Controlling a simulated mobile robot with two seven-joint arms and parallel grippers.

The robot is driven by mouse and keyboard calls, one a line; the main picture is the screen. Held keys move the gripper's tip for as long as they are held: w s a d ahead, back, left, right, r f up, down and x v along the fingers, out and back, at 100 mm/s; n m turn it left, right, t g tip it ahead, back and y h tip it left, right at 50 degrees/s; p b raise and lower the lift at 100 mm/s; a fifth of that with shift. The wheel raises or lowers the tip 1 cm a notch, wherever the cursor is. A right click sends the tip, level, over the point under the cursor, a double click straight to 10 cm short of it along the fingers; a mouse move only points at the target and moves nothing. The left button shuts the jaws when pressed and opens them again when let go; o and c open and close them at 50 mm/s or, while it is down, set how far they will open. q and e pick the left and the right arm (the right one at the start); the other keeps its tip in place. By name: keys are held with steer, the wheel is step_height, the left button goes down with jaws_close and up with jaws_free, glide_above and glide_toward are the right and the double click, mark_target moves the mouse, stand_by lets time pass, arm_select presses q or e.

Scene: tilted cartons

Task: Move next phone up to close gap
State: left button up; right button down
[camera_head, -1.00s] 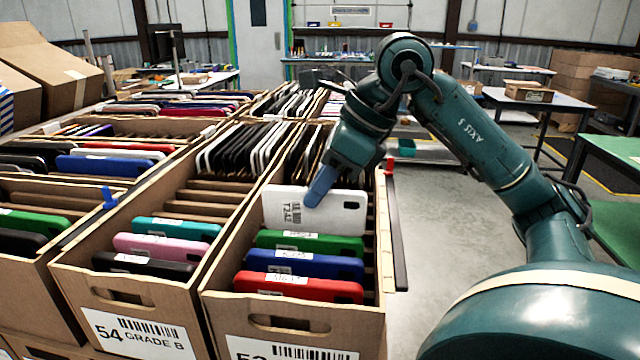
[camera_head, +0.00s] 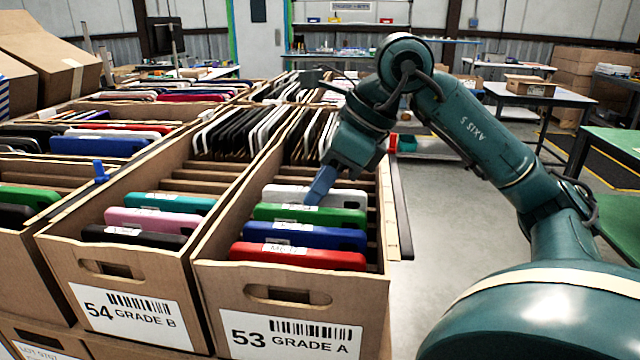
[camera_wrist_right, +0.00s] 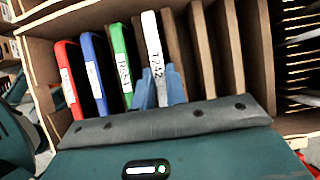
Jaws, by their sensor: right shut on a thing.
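Carton 53 (camera_head: 208,290) holds a front row of phones: red (camera_head: 297,257), blue (camera_head: 330,237), green (camera_head: 335,216) and white (camera_head: 345,197). The white phone stands low in the carton, directly behind the green one, its top showing. My right gripper (camera_head: 320,188) reaches down into the carton and is shut on the white phone. In the wrist view, its blue fingers (camera_wrist_right: 157,92) flank the labelled edge of the white phone (camera_wrist_right: 153,45), beside the green phone (camera_wrist_right: 119,50). The phone's lower part is hidden. My left gripper is out of view.
Empty cardboard dividers (camera_wrist_right: 203,50) lie behind the white phone, with dark phones (camera_head: 305,135) further back. Carton 54 (camera_head: 60,250) stands close on the left with teal, pink and black phones. A blue clip (camera_head: 100,172) sits on a carton rim.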

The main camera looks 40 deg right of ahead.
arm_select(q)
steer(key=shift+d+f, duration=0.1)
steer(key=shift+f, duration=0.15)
arm_select(e)
steer(key=shift+f, duration=0.25)
stand_by(0.3)
stand_by(0.4)
steer(key=c, duration=1.3)
jaws_free()
steer(key=shift+c, duration=0.2)
steer(key=shift+r, duration=0.1)
